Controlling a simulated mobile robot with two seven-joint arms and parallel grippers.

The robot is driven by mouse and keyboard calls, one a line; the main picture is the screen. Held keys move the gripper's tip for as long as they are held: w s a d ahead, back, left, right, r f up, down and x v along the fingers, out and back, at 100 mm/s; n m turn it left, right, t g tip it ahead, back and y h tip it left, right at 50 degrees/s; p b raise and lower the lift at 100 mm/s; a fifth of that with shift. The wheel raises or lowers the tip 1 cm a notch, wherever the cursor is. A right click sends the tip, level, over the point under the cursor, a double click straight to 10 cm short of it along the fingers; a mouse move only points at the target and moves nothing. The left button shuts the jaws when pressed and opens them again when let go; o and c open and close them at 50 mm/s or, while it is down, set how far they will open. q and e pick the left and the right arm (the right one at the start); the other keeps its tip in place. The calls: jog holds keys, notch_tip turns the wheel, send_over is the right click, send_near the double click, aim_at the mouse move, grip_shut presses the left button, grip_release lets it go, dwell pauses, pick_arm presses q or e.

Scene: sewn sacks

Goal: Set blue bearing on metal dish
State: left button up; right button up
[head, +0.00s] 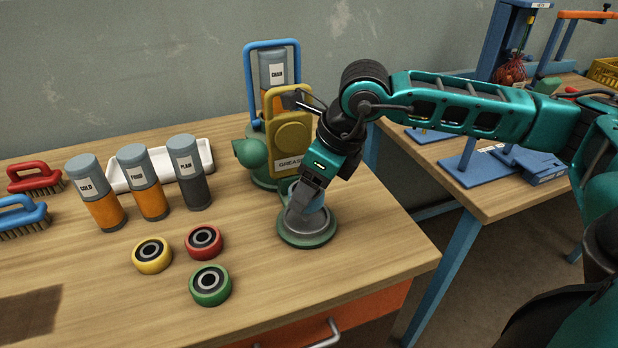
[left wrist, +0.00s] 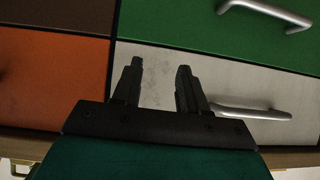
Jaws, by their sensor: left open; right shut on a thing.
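The blue bearing (head: 316,204) is in the jaws of my right gripper (head: 303,204), which points down and partly hides it. It is directly over the metal dish (head: 291,228), a round grey plate on a green base near the table's right end. I cannot tell whether the bearing touches the dish. My left gripper (left wrist: 160,68) is open and empty in the left wrist view, in front of drawer fronts; it does not show in the head view.
Yellow (head: 152,255), red (head: 204,241) and green (head: 210,286) bearings lie left of the dish. Three labelled bottles (head: 141,180) and a white tray (head: 203,153) stand behind them. A green and yellow grease machine (head: 291,135) is close behind the dish. Brushes (head: 35,177) lie far left.

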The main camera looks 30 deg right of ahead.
jog(key=shift+f+b, duration=0.7)
jog(key=shift+f, duration=0.85)
jog(key=shift+b, duration=0.55)
dwell(0.3)
jog(key=shift+f+b, duration=0.55)
jog(key=shift+b, duration=0.05)
jog(key=o, duration=1)
jog(key=shift+p+v, duration=2.7)
jog(key=shift+v, duration=2.8)
